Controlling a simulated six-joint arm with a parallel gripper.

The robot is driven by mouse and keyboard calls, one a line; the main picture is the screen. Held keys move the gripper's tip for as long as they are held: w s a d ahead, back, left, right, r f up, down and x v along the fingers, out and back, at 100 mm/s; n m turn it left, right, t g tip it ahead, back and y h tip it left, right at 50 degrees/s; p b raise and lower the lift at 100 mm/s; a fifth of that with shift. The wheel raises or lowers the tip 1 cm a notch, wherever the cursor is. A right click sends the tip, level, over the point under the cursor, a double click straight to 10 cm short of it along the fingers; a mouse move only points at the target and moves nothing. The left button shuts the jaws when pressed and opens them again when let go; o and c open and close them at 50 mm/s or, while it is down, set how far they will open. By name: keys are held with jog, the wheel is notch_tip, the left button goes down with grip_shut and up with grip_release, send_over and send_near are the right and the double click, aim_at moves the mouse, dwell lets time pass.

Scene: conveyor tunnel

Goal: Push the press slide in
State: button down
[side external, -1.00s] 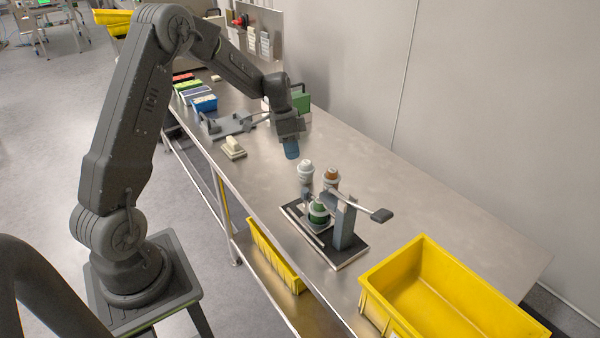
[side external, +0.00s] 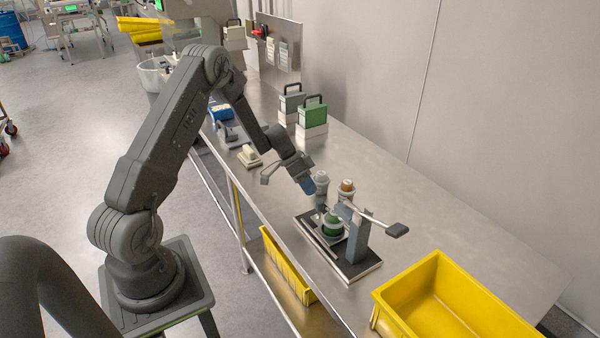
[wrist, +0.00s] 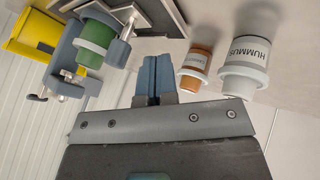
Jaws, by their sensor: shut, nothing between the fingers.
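The press (side external: 359,240) stands on a black base plate (side external: 362,268) with a grey upright and a lever with a dark handle (side external: 397,230). A green jar with a pale collar (side external: 333,224) sits at the press, on what looks like its slide; the slide is partly hidden. In the wrist view the green jar (wrist: 91,52) and the grey press bracket (wrist: 66,50) are at the upper left. My gripper (side external: 309,188) is shut and empty, with blue fingertips (wrist: 157,72), just behind and left of the press, apart from the green jar.
A hummus jar (wrist: 245,62) and a brown jar (wrist: 196,63) stand close beside my fingers. A yellow bin (side external: 440,290) is at the near right. Green (side external: 312,116) and grey (side external: 291,100) cases stand farther back.

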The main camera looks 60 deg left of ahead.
aim_at(322, 202)
jog(key=shift+s+d+r, duration=0.1)
jog(key=shift+s+d, duration=0.1)
jog(key=shift+d, duration=0.6)
jog(key=shift+s+d, duration=0.15)
jog(key=shift+d, duration=0.6)
jog(key=d, duration=0.5)
jog(key=shift+w+a, duration=0.1)
jog(key=shift+a, duration=0.25)
jog(key=a, duration=0.2)
jog(key=a+r, duration=0.1)
jog(key=a, duration=0.1)
jog(key=shift+w+a+r, duration=0.1)
jog(key=shift+w+a, duration=0.1)
jog(key=shift+a, duration=0.1)
jog(key=v, duration=0.8)
jog(key=shift+s+r, duration=0.2)
jog(key=shift+r, duration=0.05)
